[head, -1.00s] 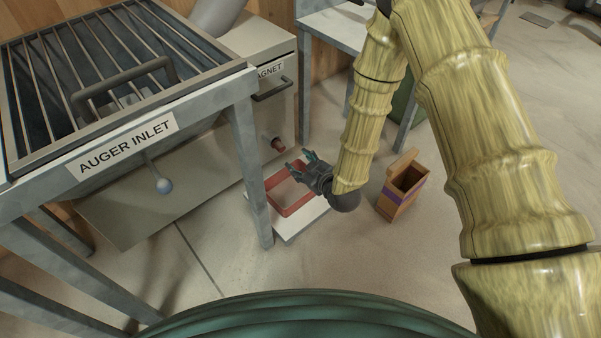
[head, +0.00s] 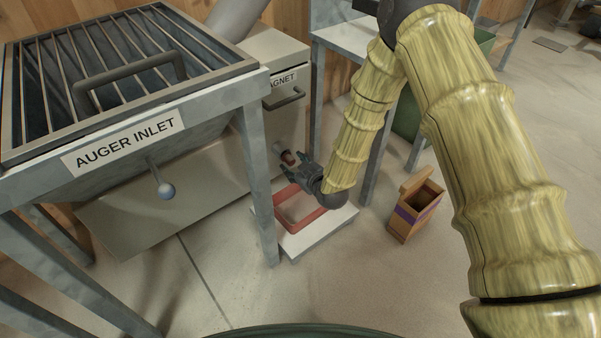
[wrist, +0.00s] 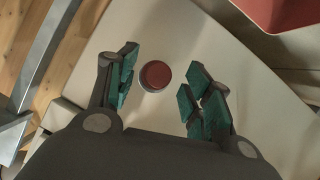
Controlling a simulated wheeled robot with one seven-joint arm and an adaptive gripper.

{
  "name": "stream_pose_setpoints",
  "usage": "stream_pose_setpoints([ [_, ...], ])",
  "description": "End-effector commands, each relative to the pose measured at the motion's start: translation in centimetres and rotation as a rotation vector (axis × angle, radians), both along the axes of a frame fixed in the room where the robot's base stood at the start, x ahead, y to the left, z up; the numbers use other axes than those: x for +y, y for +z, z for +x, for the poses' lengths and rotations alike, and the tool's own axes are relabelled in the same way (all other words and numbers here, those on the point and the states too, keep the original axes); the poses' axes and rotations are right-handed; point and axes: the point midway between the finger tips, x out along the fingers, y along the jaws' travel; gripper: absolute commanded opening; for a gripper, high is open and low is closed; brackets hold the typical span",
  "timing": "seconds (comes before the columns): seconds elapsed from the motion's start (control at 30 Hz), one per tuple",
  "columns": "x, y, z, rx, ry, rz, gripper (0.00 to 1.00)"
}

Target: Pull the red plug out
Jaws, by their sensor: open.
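The red plug (head: 288,158) sticks out low on the side of the beige mixer body, beside a grey table leg. In the wrist view the plug (wrist: 155,75) is a round dark red disc with a pale rim. My gripper (head: 295,168) is close to the plug at the end of my arm. In the wrist view my gripper (wrist: 158,92) is open, its green-padded fingers to the left and right of the plug. The plug shows between them but a little beyond the fingertips, and no contact is visible.
A red-framed tray (head: 298,222) on a white platform (head: 330,225) lies below my gripper. The AUGER INLET frame (head: 130,140) with its leg (head: 258,180) stands to the left. A small open wooden box (head: 415,210) stands on the floor at right.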

Motion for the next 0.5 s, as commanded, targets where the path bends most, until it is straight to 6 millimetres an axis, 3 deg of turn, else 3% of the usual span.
stream_pose_setpoints([
  [0.43, 0.36, -0.24, 0.71, -0.001, 0.000, 0.001, 0.51],
  [0.5, 0.36, -0.24, 0.70, -0.001, 0.000, 0.001, 0.38],
])
